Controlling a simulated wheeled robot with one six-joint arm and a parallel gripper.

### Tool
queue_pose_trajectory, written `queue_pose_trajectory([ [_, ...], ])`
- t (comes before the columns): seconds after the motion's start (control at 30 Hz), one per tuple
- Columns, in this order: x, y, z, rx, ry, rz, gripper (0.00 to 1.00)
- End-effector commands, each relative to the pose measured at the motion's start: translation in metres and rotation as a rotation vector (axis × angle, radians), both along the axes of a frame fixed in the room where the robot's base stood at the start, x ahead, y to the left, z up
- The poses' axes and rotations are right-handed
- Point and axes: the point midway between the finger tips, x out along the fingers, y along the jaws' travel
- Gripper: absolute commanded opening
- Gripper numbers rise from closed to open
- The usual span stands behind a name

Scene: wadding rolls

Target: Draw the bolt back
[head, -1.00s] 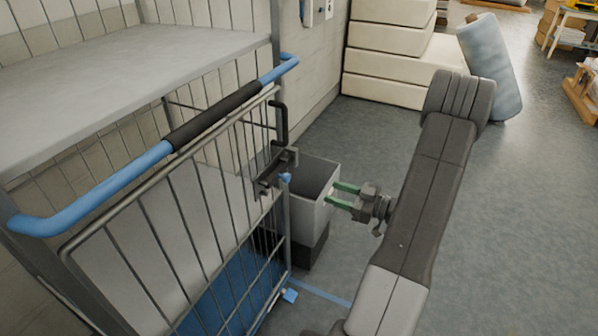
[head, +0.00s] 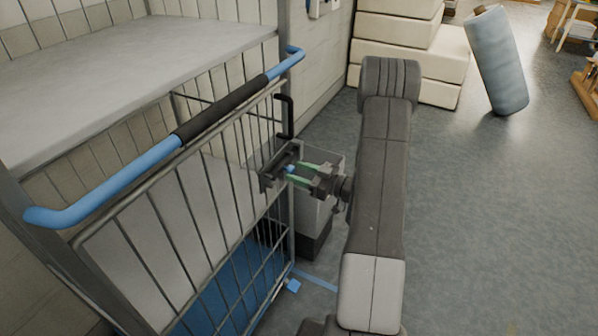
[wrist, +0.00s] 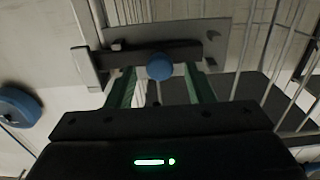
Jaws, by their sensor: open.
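The bolt (wrist: 130,57) is a dark bar on a grey plate on the wire cage door, with a round blue knob (wrist: 159,67) at its end facing me. In the head view the bolt housing (head: 277,168) sits on the door's right edge, and the blue knob (head: 291,169) shows at the fingertips. My gripper (head: 297,172) is open. In the wrist view its two green fingers (wrist: 157,88) stand one on each side of the knob, with gaps visible. I cannot tell how far the fingertips reach past the knob.
The cage trolley has a blue push bar (head: 105,194) with a dark grip above the door. A grey bin (head: 322,208) stands behind my gripper. White foam blocks (head: 430,62) and a leaning blue-grey roll (head: 496,62) stand farther back.

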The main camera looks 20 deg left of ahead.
Motion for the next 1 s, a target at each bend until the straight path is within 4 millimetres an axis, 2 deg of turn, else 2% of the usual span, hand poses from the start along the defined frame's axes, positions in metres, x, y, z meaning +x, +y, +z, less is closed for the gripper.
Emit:
queue_pose_trajectory([
  [0.33, 0.000, 0.004, 0.000, 0.000, 0.000, 0.000, 0.48],
  [0.37, 0.000, 0.004, 0.000, 0.000, 0.000, 0.000, 0.44],
  [0.5, 0.000, 0.004, 0.000, 0.000, 0.000, 0.000, 0.17],
  [0.6, 0.000, 0.004, 0.000, 0.000, 0.000, 0.000, 0.00],
  [0.77, -0.003, 0.004, -0.001, 0.000, 0.001, 0.001, 0.00],
  [1.0, -0.038, 0.008, -0.003, 0.000, 0.002, 0.003, 0.00],
])
